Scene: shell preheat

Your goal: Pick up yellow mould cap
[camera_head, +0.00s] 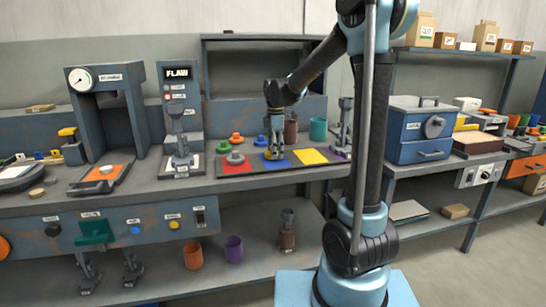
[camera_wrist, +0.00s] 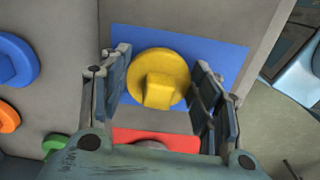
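The yellow mould cap (camera_wrist: 160,80) is a round disc with a raised block-shaped knob. It lies on the blue square (camera_wrist: 215,50), between the fingers of my gripper (camera_wrist: 162,95) in the wrist view. The fingers are apart, one on each side of the cap, and I see no clear grip on its knob. In the head view my gripper (camera_head: 274,150) points down over the blue square, and the cap (camera_head: 274,156) shows low between the fingers. Whether the fingers touch the cap's rim is hard to tell.
A red square (camera_head: 233,168) with a grey piece on it lies left, a yellow square (camera_head: 309,156) right. Behind are orange (camera_head: 236,138), green (camera_head: 223,147) and blue (camera_head: 260,141) caps.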

